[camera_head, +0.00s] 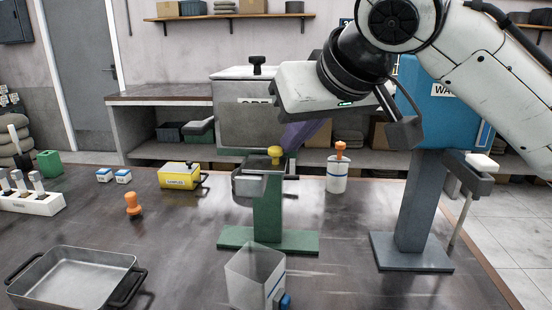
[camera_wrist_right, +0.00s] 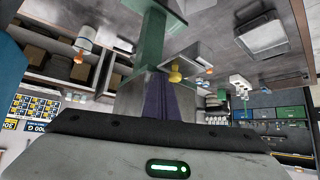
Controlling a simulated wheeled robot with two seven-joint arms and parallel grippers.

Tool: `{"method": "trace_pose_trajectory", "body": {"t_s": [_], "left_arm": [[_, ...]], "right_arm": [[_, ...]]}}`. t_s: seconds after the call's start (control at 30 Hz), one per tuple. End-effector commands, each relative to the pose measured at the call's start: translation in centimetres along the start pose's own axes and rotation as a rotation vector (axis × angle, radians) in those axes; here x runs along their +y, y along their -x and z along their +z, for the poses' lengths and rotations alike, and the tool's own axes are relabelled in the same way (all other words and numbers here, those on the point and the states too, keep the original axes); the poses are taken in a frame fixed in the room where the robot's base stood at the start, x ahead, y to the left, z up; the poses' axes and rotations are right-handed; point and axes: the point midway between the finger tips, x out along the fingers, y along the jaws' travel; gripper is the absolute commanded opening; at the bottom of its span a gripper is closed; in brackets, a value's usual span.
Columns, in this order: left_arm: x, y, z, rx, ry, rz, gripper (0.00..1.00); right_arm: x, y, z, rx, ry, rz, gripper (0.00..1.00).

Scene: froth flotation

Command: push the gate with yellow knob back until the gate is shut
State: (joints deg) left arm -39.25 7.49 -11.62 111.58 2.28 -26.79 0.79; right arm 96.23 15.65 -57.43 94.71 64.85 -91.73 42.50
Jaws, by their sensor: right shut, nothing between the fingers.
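The yellow knob (camera_head: 275,151) stands at the front of the grey hopper (camera_head: 232,110), above a grey metal chute (camera_head: 250,184) on a green stand (camera_head: 267,215). The gate plate beneath the knob is hard to make out, and I cannot tell how far it stands open. My right gripper (camera_head: 290,146) is shut and empty, its purple fingers pointing down just right of the knob. In the right wrist view the fingers (camera_wrist_right: 162,85) end close beside the knob (camera_wrist_right: 175,74); contact cannot be told. My left gripper is in no view.
A clear container (camera_head: 255,275) stands in front of the green stand. A blue tank (camera_head: 425,85) on a grey post is at the right. A yellow box (camera_head: 179,176), an orange-topped bottle (camera_head: 337,175) and a metal tray (camera_head: 75,278) stand on the dark table.

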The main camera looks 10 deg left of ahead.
Motion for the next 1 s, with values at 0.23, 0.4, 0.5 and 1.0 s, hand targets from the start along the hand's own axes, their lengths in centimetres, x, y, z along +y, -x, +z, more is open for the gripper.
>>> {"method": "trace_pose_trajectory", "body": {"t_s": [0.23, 0.4, 0.5, 1.0], "left_arm": [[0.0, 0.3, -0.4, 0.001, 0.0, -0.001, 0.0], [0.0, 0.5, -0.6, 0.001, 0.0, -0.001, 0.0], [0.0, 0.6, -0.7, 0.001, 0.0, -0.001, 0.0], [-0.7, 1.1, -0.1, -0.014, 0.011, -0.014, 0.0]], "right_arm": [[-0.8, -0.2, -0.3, -0.001, 0.0, -0.003, 0.0], [-1.2, -0.4, -0.5, 0.0, 0.0, -0.003, 0.0], [-1.5, -0.5, -0.6, 0.0, 0.0, -0.003, 0.0], [-1.2, 0.5, -1.5, 0.0, -0.001, -0.001, 0.0]]}}
